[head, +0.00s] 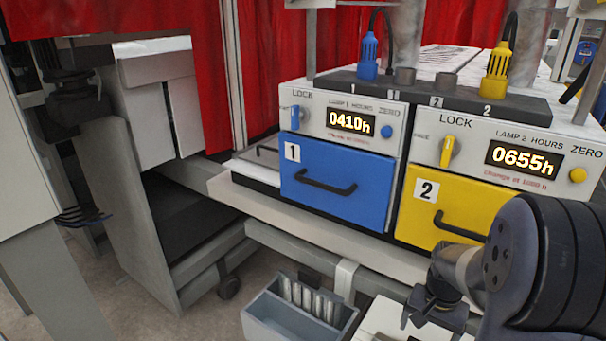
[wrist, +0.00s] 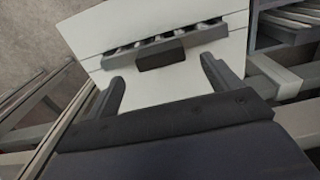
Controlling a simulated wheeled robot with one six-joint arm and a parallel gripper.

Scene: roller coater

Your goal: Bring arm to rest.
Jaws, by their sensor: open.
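My arm (head: 540,265) reaches in from the lower right of the head view, bent downward in front of the yellow drawer. My gripper (head: 428,312) hangs low above a white box (head: 385,318). In the wrist view my gripper (wrist: 161,70) is open, with its two dark fingers spread apart. No held object shows between them. Beyond the fingers is the white box (wrist: 120,35) with a grey slotted strip and a dark block on it. The distance from fingertips to box is hard to tell.
A blue drawer (head: 330,185) and a yellow drawer (head: 445,210) are shut under lamp panels reading 0410h and 0655h. A grey bin (head: 290,318) with several metallic tubes stands left of the white box. A rail (head: 310,235) runs below the drawers. Open floor lies left.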

